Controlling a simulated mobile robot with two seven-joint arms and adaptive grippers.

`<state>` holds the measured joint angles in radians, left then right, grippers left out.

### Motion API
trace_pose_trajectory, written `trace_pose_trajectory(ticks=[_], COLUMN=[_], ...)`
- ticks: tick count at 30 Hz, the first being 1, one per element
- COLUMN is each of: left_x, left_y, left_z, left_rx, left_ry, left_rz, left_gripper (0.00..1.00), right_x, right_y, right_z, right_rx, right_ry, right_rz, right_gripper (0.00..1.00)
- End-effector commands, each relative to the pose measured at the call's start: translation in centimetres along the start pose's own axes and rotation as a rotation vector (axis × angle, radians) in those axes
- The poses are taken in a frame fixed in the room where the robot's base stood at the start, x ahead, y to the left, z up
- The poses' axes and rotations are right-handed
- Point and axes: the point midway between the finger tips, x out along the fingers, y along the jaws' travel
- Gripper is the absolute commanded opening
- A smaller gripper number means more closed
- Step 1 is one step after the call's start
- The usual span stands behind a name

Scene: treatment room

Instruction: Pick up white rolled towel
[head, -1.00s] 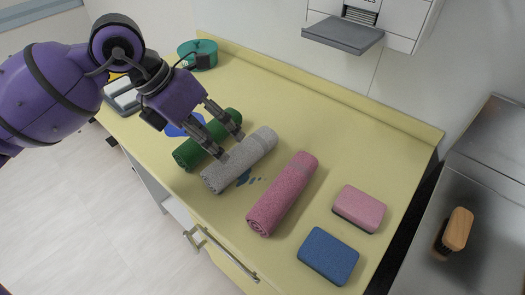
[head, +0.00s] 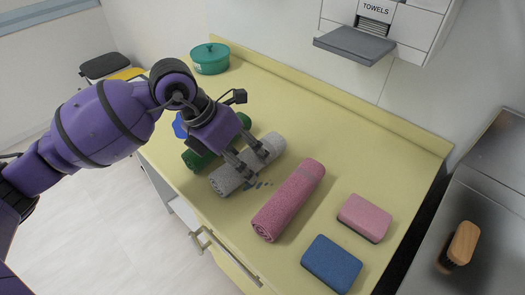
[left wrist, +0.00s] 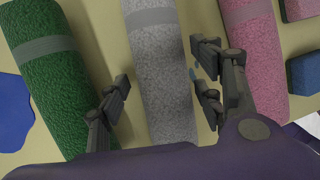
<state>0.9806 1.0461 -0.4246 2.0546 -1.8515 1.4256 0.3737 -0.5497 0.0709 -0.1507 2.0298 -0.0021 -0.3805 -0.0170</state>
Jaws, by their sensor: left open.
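The white rolled towel (head: 226,181) looks light grey and lies on the yellow counter between a green rolled towel (head: 198,160) and a pink rolled towel (head: 289,200). My left gripper (head: 256,162) is over the white towel in the head view and hides part of it. In the left wrist view the white towel (left wrist: 160,70) runs between the two open fingers of my left gripper (left wrist: 160,90), with one finger on each side. I cannot tell whether the fingers touch it. My right gripper is not in view.
A pink sponge (head: 365,217) and a blue sponge (head: 331,263) lie right of the towels. A teal lidded pot (head: 210,60) stands at the back left. A towel dispenser (head: 385,22) hangs above. A brush (head: 461,243) lies on the metal surface at right. The counter's back middle is clear.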

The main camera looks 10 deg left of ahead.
Motion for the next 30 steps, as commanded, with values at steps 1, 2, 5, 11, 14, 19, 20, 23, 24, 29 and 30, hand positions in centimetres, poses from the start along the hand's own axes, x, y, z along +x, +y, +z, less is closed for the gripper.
trace_pose_trajectory(ticks=[1,2,5,11,14,19,20,23,24,29,30], left_x=[0.0,0.0,0.0,0.0,0.0,-0.2,-0.4,-1.0,-1.4,-3.8,-4.6], left_y=[0.0,0.0,0.0,0.0,0.0,-0.1,-0.1,-0.3,-0.4,-1.2,-1.7], left_z=[-0.1,-0.1,-0.1,0.0,0.0,0.1,0.1,0.5,0.6,0.9,0.6], left_rx=[-0.001,-0.001,-0.001,-0.001,-0.001,-0.001,-0.001,-0.001,0.000,0.002,0.003], left_ry=[0.001,0.001,0.001,0.000,0.000,-0.001,-0.001,-0.002,-0.003,-0.002,-0.002], left_rz=[0.000,0.000,-0.001,-0.001,-0.001,-0.001,-0.001,-0.001,-0.001,0.002,0.001], left_gripper=[0.61,0.58,0.45,0.23,0.23,0.23,0.23,0.23,0.23,0.23,0.23], right_x=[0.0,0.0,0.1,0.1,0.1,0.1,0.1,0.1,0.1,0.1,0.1], right_y=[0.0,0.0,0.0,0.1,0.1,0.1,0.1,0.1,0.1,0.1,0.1], right_z=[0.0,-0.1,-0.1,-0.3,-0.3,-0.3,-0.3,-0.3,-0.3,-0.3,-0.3], right_rx=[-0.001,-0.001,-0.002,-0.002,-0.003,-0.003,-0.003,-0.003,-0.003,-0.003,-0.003], right_ry=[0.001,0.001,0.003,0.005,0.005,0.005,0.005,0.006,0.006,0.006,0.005], right_rz=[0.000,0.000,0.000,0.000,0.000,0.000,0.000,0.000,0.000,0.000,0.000], right_gripper=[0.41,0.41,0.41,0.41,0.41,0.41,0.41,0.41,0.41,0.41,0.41])
